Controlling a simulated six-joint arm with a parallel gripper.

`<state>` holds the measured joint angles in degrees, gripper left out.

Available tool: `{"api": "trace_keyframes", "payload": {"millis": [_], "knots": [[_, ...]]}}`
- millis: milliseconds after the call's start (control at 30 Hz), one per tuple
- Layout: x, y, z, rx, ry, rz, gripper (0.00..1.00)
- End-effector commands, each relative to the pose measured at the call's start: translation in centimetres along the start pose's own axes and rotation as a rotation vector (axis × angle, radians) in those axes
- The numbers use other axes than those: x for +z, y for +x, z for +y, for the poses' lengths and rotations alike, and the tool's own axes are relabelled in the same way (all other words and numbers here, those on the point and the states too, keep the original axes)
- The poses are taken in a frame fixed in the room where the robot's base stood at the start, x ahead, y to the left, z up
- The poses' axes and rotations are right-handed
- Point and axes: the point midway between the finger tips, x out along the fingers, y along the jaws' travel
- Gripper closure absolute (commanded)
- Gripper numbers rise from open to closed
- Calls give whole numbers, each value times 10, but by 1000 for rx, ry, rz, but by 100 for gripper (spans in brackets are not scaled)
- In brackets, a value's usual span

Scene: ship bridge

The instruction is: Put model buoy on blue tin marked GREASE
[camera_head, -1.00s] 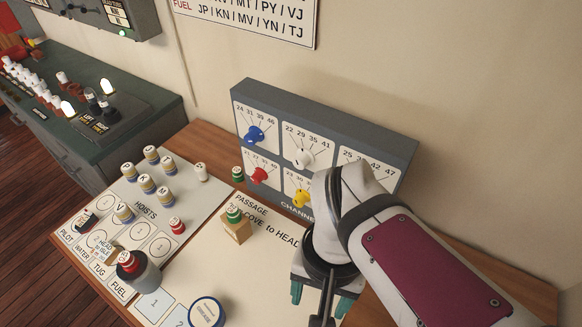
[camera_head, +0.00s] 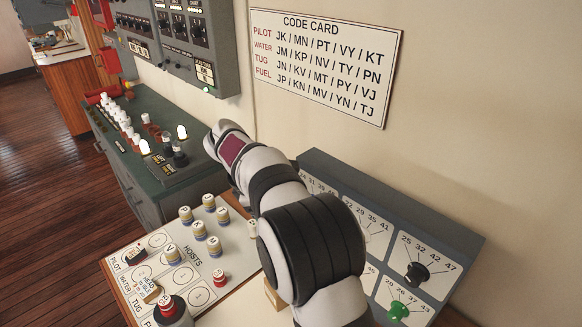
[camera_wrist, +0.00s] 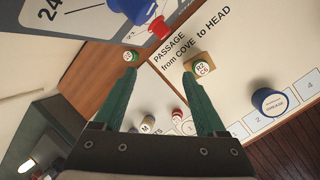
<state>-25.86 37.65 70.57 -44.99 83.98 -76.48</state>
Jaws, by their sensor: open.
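The blue tin marked GREASE (camera_wrist: 270,101) stands on the white chart board at the right of the wrist view; the head view does not show it. I cannot tell for sure which piece is the model buoy. A red-topped piece on a dark round body (camera_head: 170,311) stands at the bottom of the head view. A green-topped piece (camera_wrist: 130,56) and a small wooden block marked R2 C6 (camera_wrist: 202,66) are near the fingertips in the wrist view. My gripper (camera_wrist: 161,76) is open, with nothing between its green fingers. In the head view my arm hides it.
Several striped pieces (camera_head: 200,222) and a small red piece (camera_head: 219,277) stand on the HOISTS board. A grey dial panel (camera_head: 463,228) rises along the wall. A green console (camera_head: 125,150) is at the left. The chart board is clear around the tin.

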Motion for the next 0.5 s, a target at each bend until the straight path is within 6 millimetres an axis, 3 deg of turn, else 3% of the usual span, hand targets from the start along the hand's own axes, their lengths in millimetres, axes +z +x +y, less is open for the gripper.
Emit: {"api": "trace_keyframes", "payload": {"millis": [33,100,133,233,367,500], "knots": [[-36,19,14,39,-180,-31,27],[-70,39,31,89,-411,-86,27],[-76,46,38,100,-486,-113,27],[-71,61,56,98,-626,-186,27],[-61,77,64,85,-677,-220,27],[-54,117,69,82,-677,-219,27]]}}
